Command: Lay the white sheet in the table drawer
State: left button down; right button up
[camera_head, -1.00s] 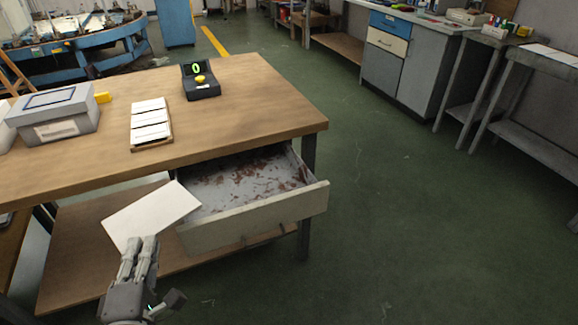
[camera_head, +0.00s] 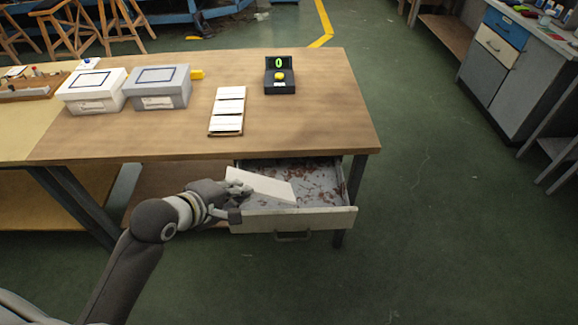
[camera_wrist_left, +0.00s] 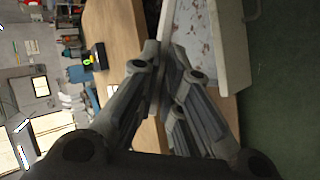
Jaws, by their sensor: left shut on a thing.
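The white sheet (camera_head: 265,186) is gripped at its left end by my left gripper (camera_head: 230,189), which is shut on it. The sheet reaches over the left part of the open table drawer (camera_head: 292,219), slightly tilted. I cannot tell whether it touches the drawer floor. The drawer is pulled out under the table top and has reddish-brown scraps on its grey floor. In the left wrist view, the gripper (camera_wrist_left: 163,85) has its fingers close together beside the drawer (camera_wrist_left: 232,45); the sheet is hard to make out there. My right gripper is not in view.
The wooden table (camera_head: 310,125) carries a black device (camera_head: 280,84) with a yellow button, a board of white cards (camera_head: 228,110), a grey box (camera_head: 158,88) and a white box (camera_head: 92,92). The green floor to the right is clear.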

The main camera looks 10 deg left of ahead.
aim_at(260, 183)
pick_arm(q)
jog(key=shift+w+a+r, duration=0.1)
jog(key=shift+w+r, duration=0.1)
jog(key=shift+w, duration=0.05)
jog(key=x, duration=0.2)
jog(key=r+x, duration=0.1)
jog(key=x, duration=0.5)
jog(key=shift+w+d+r+p, duration=0.15)
jog(key=shift+w+d+p, duration=0.2)
jog(key=shift+w, duration=0.05)
jog(key=x, duration=0.2)
jog(key=f+x, duration=0.1)
jog(key=x, duration=0.1)
jog(key=s+x, duration=0.1)
jog(key=x, duration=0.2)
jog(key=shift+w+f, duration=0.1)
jog(key=shift+f, duration=0.2)
jog(key=shift+w+d+f, duration=0.1)
jog(key=shift+w+f, duration=0.1)
jog(key=shift+f, duration=0.8)
jog(key=shift+w+f, duration=0.2)
jog(key=shift+f, duration=0.8)
jog(key=c, duration=1.6)
grip_release()
jog(key=shift+f, duration=0.1)
